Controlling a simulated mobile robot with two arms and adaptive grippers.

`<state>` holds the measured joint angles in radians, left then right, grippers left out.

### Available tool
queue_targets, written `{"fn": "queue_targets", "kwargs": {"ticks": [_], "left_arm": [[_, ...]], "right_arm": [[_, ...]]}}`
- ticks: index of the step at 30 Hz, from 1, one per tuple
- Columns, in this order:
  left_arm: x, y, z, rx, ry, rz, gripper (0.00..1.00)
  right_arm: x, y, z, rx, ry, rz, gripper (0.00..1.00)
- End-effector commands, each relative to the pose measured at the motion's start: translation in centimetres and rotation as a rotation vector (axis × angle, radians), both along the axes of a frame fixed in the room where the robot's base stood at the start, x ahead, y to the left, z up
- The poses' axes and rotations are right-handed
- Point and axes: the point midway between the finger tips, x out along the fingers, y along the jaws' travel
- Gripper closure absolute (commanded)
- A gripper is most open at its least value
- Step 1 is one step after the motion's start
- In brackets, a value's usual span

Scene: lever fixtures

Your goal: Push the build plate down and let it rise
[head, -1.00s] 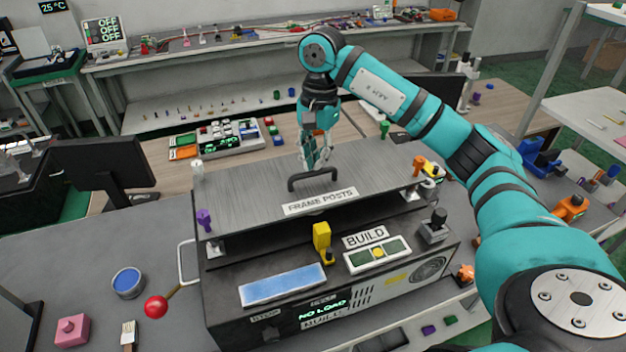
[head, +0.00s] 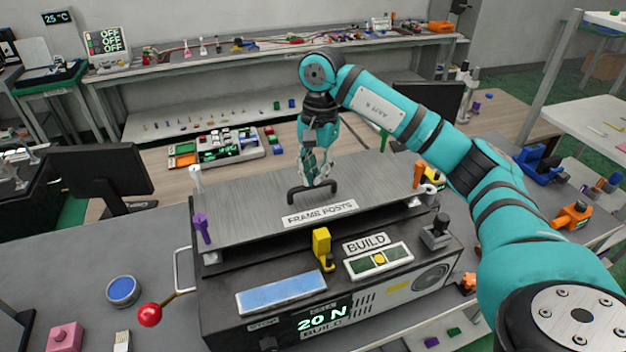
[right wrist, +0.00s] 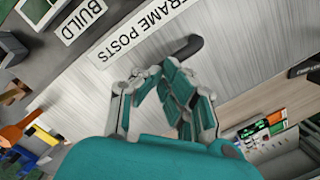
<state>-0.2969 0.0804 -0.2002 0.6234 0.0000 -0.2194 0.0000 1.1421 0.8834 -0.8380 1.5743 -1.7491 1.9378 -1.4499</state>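The build plate (head: 250,198) is a wide brushed-metal sheet on top of a dark machine. It has a black handle (head: 303,200) and a "FRAME POSTS" label (head: 320,213). Posts stand up at its corners: a purple one (head: 202,229), a white one (head: 195,178) and an orange one (head: 419,172). The machine's display (head: 322,319) reads "20 N". My right gripper (head: 319,184) points down beside the handle, fingertips at the plate. In the right wrist view its fingertips (right wrist: 158,69) are together, with nothing seen between them; exact contact is unclear. My left gripper is out of view.
On the machine front are a yellow lever (head: 321,243), a "BUILD" gauge (head: 379,257) and a blue panel (head: 280,291). A red-knobbed lever (head: 150,315) sticks out left. A blue round tin (head: 123,290) and a pink block (head: 65,337) lie on the left bench.

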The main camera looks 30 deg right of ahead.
Motion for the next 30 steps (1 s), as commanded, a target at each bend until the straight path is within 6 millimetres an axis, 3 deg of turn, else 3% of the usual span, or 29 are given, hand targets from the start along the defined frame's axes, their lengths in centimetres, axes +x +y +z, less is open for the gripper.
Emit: {"fn": "queue_targets", "kwargs": {"ticks": [7, 18, 22, 30], "left_arm": [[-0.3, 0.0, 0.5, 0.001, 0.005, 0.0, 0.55], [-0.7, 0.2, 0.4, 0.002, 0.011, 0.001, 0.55], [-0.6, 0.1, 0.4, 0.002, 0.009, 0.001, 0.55], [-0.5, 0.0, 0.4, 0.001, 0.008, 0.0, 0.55]], "right_arm": [[1.2, -2.5, 0.8, -0.004, 0.004, -0.005, 1.0], [1.3, -2.7, 1.3, -0.002, 0.0, -0.003, 1.0], [1.4, -2.8, 3.0, -0.001, -0.002, -0.002, 1.0], [1.7, -3.4, 8.3, -0.005, -0.002, -0.003, 1.0]]}}
